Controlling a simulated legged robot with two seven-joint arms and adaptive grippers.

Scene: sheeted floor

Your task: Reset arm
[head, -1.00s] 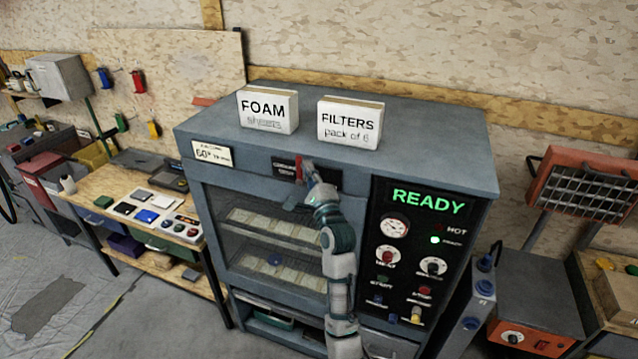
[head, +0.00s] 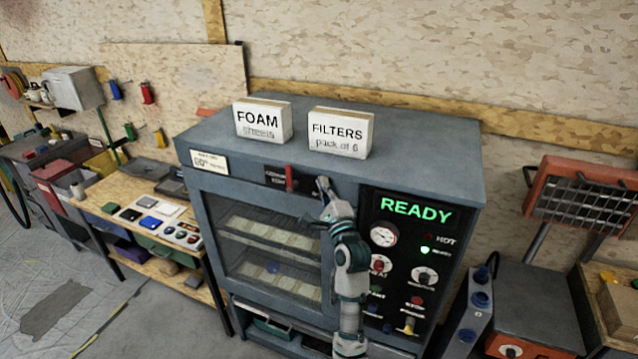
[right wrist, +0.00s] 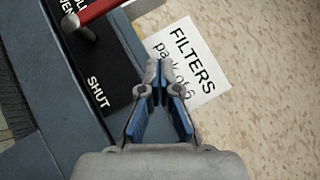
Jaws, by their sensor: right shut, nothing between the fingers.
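My right gripper (head: 324,186) is shut and empty, raised in front of the upper part of a grey oven-like cabinet (head: 420,150). In the right wrist view its blue-padded fingers (right wrist: 158,90) meet at the tips. The red handle (head: 289,177) on the cabinet's dark label plate stands just left of the gripper, apart from it. In the right wrist view the red handle (right wrist: 95,14) is at the upper left, beside a black plate (right wrist: 100,70) reading "SHUT". My left gripper is not in view.
Foam (head: 262,120) and filters (head: 340,132) boxes stand on the cabinet top. The glass door (head: 270,250) looks closed, with trays behind it. The panel (head: 410,260) reads READY. A workbench (head: 110,208) stands left; an orange-framed heater (head: 585,195) stands right.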

